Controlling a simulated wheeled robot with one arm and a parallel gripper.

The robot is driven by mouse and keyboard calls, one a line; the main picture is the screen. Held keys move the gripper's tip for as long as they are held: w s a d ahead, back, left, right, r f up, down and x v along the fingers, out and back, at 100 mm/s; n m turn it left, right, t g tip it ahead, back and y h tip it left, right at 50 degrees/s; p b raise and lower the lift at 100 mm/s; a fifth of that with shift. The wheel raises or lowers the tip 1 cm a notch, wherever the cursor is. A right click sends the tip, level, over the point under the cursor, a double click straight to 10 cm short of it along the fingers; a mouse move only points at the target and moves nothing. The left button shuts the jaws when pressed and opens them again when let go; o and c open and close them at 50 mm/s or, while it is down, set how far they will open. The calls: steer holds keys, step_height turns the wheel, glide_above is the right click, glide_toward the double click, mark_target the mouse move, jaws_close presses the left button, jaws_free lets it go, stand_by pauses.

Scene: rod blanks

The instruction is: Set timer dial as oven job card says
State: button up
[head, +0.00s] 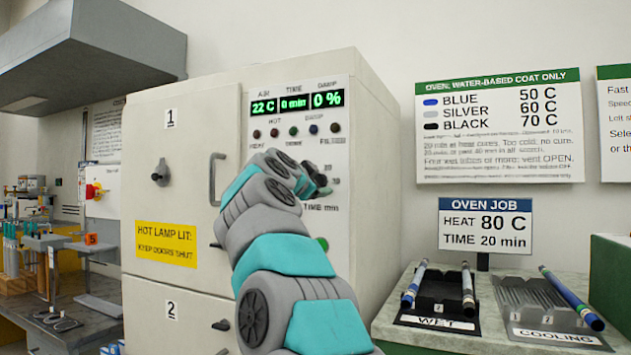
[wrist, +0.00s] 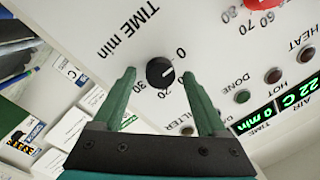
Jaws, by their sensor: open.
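In the head view my gripper (head: 316,184) is at the panel and mostly hides the dial. The oven job card (head: 485,226) reads HEAT 80 C, TIME 20 min. The oven display (head: 297,101) reads 22 C, 0 min, 0 %.
A red knob (wrist: 264,4) sits beside the timer scale, near numbers 60, 70 and 80. Indicator lamps (head: 294,131) line the panel. The oven doors (head: 180,205) are left of my arm. A bench with WET (head: 447,323) and COOLING (head: 558,335) racks stands right.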

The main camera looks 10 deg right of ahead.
steer(key=shift+c, duration=0.4)
jaws_close()
